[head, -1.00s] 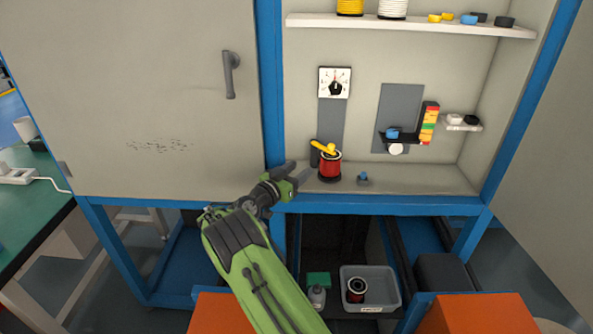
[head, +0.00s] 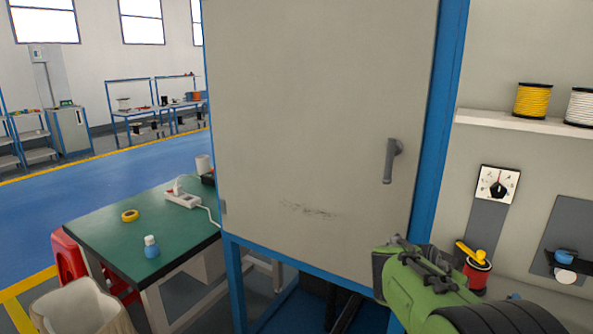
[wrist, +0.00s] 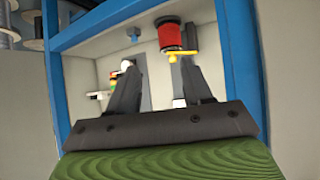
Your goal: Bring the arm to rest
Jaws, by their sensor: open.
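My arm (head: 440,290) shows green and black at the lower right of the head view, in front of the cabinet. Its fingers cannot be made out there. In the wrist view my gripper (wrist: 158,82) has its two dark fingers spread apart, with nothing held between them.
The cabinet's grey door (head: 320,130) fills the middle. A dial (head: 497,185) and a shelf (head: 530,122) with yellow and white spools are at right. A green table (head: 145,225) with a power strip (head: 183,200) stands at left. Open blue floor lies behind it.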

